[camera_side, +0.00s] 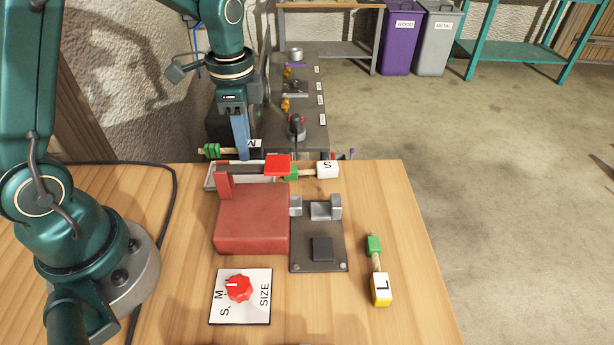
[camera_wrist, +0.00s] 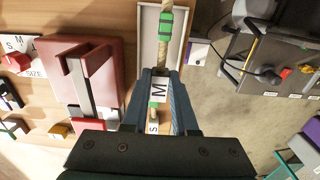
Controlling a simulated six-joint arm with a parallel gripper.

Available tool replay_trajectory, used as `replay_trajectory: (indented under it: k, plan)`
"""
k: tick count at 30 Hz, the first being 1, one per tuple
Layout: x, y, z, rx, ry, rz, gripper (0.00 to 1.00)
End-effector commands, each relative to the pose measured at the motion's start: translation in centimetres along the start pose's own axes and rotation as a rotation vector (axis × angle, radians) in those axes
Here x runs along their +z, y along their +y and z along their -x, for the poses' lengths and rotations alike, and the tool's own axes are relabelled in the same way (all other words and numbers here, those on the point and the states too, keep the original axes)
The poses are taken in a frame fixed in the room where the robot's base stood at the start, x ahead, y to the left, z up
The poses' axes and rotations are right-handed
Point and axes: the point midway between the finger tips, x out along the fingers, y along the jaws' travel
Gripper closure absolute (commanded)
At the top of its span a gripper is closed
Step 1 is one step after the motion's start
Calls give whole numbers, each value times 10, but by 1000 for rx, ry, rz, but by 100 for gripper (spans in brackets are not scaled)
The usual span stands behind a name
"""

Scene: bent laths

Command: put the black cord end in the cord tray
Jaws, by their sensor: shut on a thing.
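My gripper (camera_side: 243,155) is shut on a white block marked M (camera_wrist: 159,90). A pale cord-like lath with a green block (camera_wrist: 166,22) extends from it; this green block also shows in the side view (camera_side: 212,151). The held piece is near a shallow pale tray (camera_side: 209,181) behind the red fixture; in the wrist view the tray (camera_wrist: 144,45) shows behind the lath. I cannot tell the gap between them. A similar piece marked S (camera_side: 327,170) lies at the tray's right. I cannot make out a black cord end; a black cable (camera_side: 175,190) lies on the table at left.
A red fixture (camera_side: 250,225) stands mid-table, beside a dark plate with grey clamps (camera_side: 318,255). A SIZE dial (camera_side: 238,289) is in front. A piece marked L (camera_side: 381,288) lies at the right. A dark bench (camera_side: 312,125) with tools stands beyond the table's far edge.

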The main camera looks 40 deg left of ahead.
Motion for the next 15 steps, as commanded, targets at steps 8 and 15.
replay_trajectory:
  k: [8, 15]
  plan:
    - [-10, 4, -22, 4, -3, 1, 100]
    - [-11, 2, -46, 0, 1, 1, 100]
